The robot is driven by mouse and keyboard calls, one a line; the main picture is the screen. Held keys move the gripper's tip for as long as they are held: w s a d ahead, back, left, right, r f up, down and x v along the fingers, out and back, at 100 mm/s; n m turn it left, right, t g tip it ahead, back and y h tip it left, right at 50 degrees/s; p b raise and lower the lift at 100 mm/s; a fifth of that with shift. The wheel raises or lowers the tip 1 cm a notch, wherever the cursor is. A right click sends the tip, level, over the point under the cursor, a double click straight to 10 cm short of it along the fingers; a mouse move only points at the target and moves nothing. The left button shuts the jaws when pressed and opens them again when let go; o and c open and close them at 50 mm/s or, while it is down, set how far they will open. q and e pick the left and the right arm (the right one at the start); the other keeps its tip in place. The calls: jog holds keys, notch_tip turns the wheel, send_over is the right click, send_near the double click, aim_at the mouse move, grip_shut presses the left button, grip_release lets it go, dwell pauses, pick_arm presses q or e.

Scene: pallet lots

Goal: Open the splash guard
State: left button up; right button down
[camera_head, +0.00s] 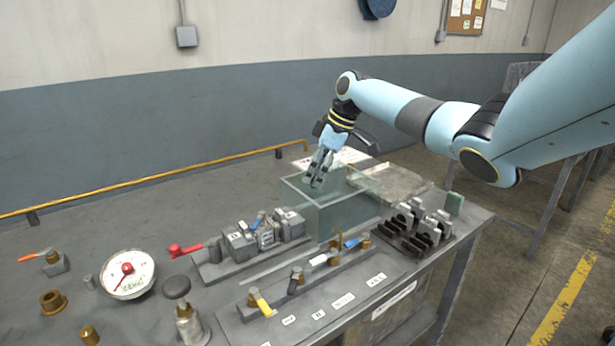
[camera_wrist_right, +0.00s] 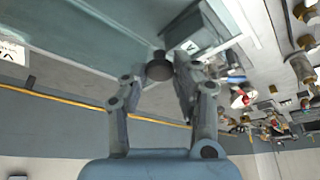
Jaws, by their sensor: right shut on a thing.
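The splash guard (camera_head: 345,212) is a clear, greenish box-like panel on the bench, right of centre in the head view. Its glassy sheet also shows at the upper left of the wrist view (camera_wrist_right: 95,38). My right gripper (camera_head: 316,182) is at the guard's top left part, pointing down. In the wrist view, my right gripper (camera_wrist_right: 157,80) has its fingers on both sides of a dark round knob (camera_wrist_right: 159,68) and is shut on it. How the knob joins the guard is hidden. My left gripper is not in view.
On the bench are grey valve blocks (camera_head: 239,244), a row of coloured-handle valves (camera_head: 262,302), a pressure gauge (camera_head: 127,273) and a dark slotted rack (camera_head: 415,236). A yellow rail (camera_head: 150,180) runs along the back edge. The bench's back left is clear.

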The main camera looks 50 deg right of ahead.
jog(key=c, duration=1)
grip_release()
jog(key=v, duration=1.2)
